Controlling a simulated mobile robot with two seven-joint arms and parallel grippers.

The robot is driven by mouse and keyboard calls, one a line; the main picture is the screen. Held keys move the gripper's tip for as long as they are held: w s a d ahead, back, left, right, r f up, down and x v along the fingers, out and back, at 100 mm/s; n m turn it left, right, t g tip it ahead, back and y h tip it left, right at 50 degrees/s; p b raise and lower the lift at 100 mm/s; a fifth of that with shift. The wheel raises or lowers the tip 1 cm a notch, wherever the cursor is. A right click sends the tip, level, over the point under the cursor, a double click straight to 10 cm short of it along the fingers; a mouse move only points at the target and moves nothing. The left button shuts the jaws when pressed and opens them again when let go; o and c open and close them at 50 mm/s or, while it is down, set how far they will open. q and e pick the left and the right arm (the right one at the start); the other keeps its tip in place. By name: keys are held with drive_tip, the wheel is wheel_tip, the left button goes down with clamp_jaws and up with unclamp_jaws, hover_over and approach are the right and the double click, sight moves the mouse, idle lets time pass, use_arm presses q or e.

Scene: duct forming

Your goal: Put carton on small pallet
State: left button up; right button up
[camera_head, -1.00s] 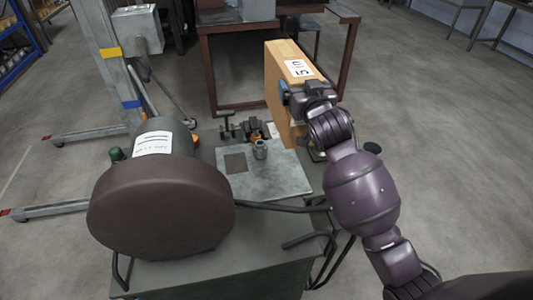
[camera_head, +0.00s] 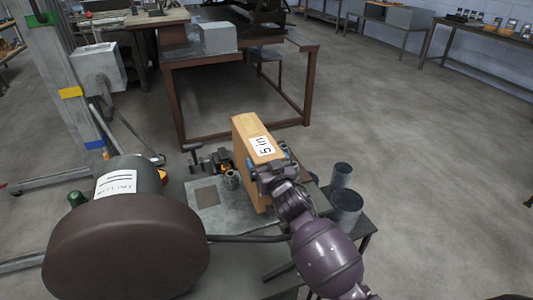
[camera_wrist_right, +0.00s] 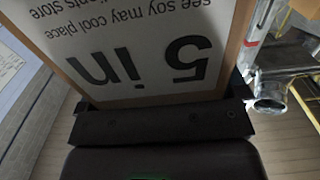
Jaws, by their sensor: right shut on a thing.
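The carton (camera_head: 246,150) is a tall, narrow brown box with a white "5 in" label on its top. My right gripper (camera_head: 270,168) is shut on its upper part. The carton is upright and overlaps the right side of the grey plate on the bench; I cannot tell whether its base touches anything. In the right wrist view the label (camera_wrist_right: 150,45) fills the space before the dark jaws (camera_wrist_right: 165,112). I cannot make out a small pallet in either view. My left gripper is not in view.
A large brown drum-shaped machine part (camera_head: 125,245) fills the lower left. The grey plate (camera_head: 230,208) bears a small metal cylinder (camera_head: 231,180). Two dark cylinders (camera_head: 345,203) stand right of my arm. A red-brown table (camera_head: 178,100) stands behind. Floor at right is clear.

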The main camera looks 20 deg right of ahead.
drive_tip(key=shift+a+f+b, duration=0.1)
drive_tip(key=shift+f+b, duration=0.35)
drive_tip(key=shift+f, duration=1.6)
drive_tip(key=o, duration=1.5)
drive_tip(key=shift+f, duration=0.25)
drive_tip(key=shift+o, duration=0.2)
drive_tip(key=shift+r, duration=0.1)
